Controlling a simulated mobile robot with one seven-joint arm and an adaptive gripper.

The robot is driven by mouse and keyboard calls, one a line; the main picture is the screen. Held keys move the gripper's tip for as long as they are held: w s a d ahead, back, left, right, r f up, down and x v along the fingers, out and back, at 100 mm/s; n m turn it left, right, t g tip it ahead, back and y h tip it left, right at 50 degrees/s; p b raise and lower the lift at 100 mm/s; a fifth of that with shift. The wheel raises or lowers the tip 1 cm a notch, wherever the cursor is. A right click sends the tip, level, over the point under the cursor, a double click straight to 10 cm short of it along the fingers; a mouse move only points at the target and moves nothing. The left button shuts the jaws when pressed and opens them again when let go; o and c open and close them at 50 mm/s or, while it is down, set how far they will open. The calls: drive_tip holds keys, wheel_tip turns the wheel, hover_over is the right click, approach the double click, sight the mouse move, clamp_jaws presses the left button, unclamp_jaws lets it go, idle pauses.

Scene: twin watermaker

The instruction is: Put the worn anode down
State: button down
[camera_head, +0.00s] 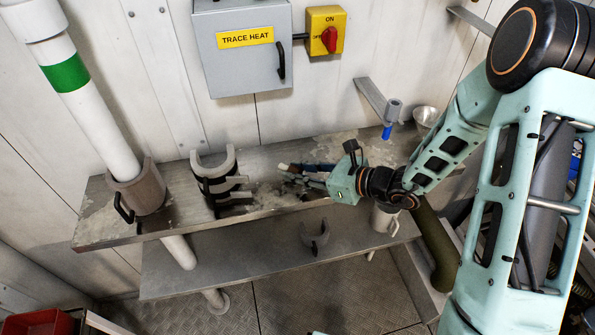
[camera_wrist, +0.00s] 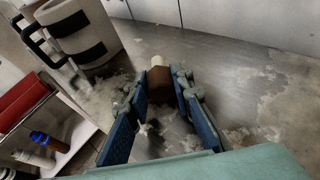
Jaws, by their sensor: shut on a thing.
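The worn anode (camera_wrist: 160,80) is a short brown piece with a pale end, seen at the fingertips in the wrist view. In the head view its pale end (camera_head: 283,166) shows just past the fingers, over the upper steel shelf (camera_head: 165,222). My gripper (camera_head: 300,170) reaches in from the right, low over that shelf, and is shut on the anode. In the wrist view the blue-padded fingers (camera_wrist: 160,100) stand on either side of it. Its lower part is hidden between the fingers. I cannot tell whether it touches the shelf.
A grey half-shell (camera_head: 213,180) with black straps stands left of my gripper. A collared pipe (camera_head: 95,105) is further left. A grey cabinet (camera_head: 243,50) and yellow switch (camera_head: 326,32) hang behind. A bracketed blue-tipped item (camera_head: 390,120) and bowl (camera_head: 427,117) are right. The shelf has pale, rough patches.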

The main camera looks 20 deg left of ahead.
drive_tip(key=shift+f, duration=0.1)
drive_tip(key=c, duration=1.7)
unclamp_jaws()
